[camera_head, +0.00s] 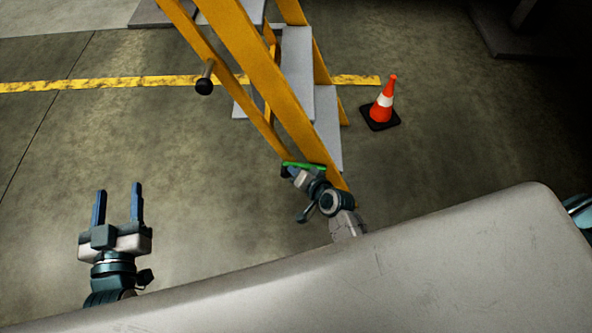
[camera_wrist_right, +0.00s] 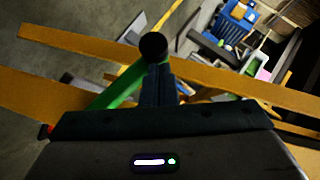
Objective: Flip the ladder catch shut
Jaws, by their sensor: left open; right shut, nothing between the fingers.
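The yellow ladder (camera_head: 258,70) stands in the upper middle of the head view, with grey steps. A green bar (camera_head: 306,166), which looks like the catch, lies across its lower rail. In the right wrist view the green bar (camera_wrist_right: 121,86) runs slantwise up to a black ball knob (camera_wrist_right: 153,46). My right gripper (camera_head: 293,172) is at the bar's left end; its shut fingers (camera_wrist_right: 160,80) reach up to just below the knob, with nothing between them. Whether they touch the knob or bar I cannot tell. My left gripper (camera_head: 118,190) is open and empty, well left of the ladder.
A peg with a black ball end (camera_head: 204,86) sticks out from the ladder's left rail. An orange cone (camera_head: 384,103) stands right of the ladder. A yellow floor line (camera_head: 100,83) crosses behind. The floor around my left gripper is clear. A blue container (camera_wrist_right: 236,22) shows farther off.

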